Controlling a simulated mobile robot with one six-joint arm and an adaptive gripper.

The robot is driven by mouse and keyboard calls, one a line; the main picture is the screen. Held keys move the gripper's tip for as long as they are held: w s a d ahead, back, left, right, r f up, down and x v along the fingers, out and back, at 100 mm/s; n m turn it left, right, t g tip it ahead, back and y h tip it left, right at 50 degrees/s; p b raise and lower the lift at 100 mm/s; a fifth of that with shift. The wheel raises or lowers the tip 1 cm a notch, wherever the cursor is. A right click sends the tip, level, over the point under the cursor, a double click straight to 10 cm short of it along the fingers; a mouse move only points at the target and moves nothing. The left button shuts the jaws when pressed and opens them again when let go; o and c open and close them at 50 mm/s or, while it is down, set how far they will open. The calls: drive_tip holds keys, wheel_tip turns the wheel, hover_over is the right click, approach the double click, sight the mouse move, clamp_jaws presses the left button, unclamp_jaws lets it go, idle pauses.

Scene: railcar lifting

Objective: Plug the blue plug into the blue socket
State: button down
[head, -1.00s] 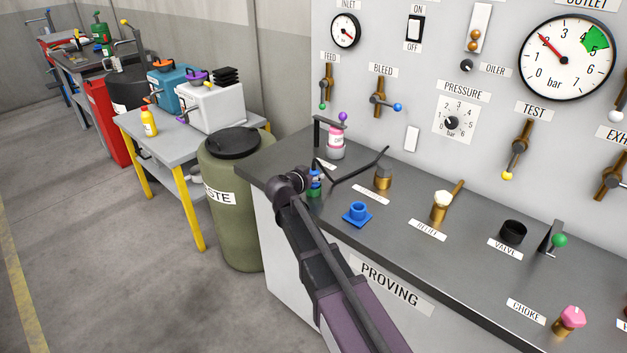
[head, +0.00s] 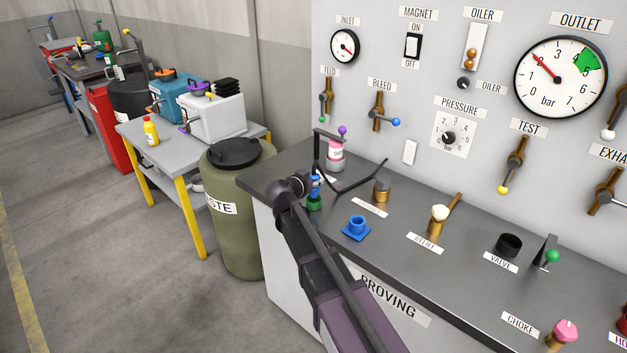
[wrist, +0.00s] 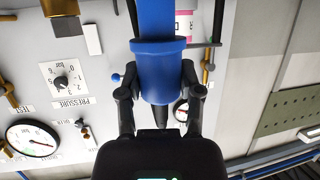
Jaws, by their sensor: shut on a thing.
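My gripper (wrist: 160,102) is shut on the blue plug (wrist: 158,68), whose collar sits between the two fingers in the wrist view; its upper part runs out of the frame. In the head view the blue plug (head: 315,185) shows as a small patch beside my dark wrist, just above a green socket (head: 314,203). I cannot tell whether it touches the green socket. The blue socket (head: 357,226), a short ring on a square blue base, stands on the bench to the right of and nearer than the plug. Its opening is empty.
A black bent bar or cable (head: 350,186) and a pink-labelled bottle (head: 335,157) are behind the plug. Gauges and levers cover the panel behind. An olive barrel (head: 240,225) stands left of the bench.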

drive_tip(key=s+d+r+p, duration=0.1)
drive_tip(key=s+d, duration=0.3)
drive_tip(key=s, duration=1.1)
drive_tip(key=shift+d+r, duration=0.15)
drive_tip(key=shift+s, duration=0.15)
